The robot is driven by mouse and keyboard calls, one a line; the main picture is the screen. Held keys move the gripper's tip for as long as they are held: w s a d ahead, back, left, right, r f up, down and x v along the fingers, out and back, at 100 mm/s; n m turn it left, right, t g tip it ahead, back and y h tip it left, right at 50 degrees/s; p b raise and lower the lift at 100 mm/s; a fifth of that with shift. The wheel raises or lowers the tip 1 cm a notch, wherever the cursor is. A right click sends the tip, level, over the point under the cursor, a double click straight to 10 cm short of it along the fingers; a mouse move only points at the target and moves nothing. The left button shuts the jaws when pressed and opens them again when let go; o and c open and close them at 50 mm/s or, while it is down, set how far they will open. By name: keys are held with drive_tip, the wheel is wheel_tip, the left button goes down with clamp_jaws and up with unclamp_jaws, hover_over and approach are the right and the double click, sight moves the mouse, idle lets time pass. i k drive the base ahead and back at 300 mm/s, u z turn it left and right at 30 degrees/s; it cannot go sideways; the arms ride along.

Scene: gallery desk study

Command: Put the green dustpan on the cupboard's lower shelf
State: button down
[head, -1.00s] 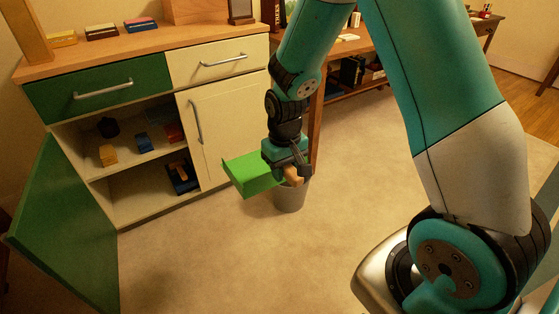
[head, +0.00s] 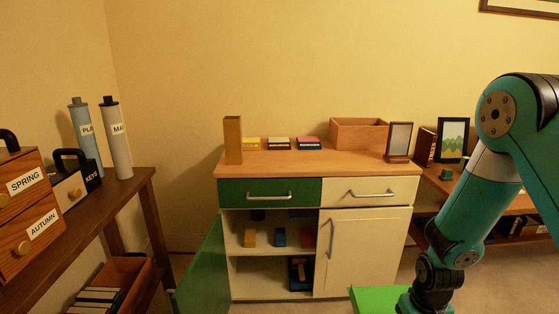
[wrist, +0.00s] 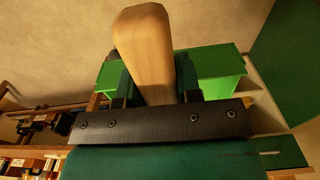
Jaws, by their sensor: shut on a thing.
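The green dustpan (head: 380,299) shows at the bottom edge of the head view, partly cut off, in front of the cupboard's closed right door. In the wrist view its green pan (wrist: 215,65) lies beyond my gripper (wrist: 152,80), whose fingers are shut on its wooden handle (wrist: 143,40). The cupboard (head: 367,250) has its left green door (head: 203,272) swung open. Its lower shelf (head: 257,282) holds a dark blue item (head: 300,273) at the right; the left part looks bare. The dustpan is outside the cupboard, to the right of the opening.
The upper shelf (head: 262,250) holds several small items. The open door juts out left of the opening. A dark wooden table (head: 140,185) with boxes and tubes stands at the left. A wooden box (head: 358,136), picture frames and books stand on the cupboard top and desk.

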sight(257, 280)
drive_tip(key=k, duration=0.65)
drive_tip(key=z, duration=0.5)
drive_tip(key=i, duration=1.8)
drive_tip(key=u, duration=0.55)
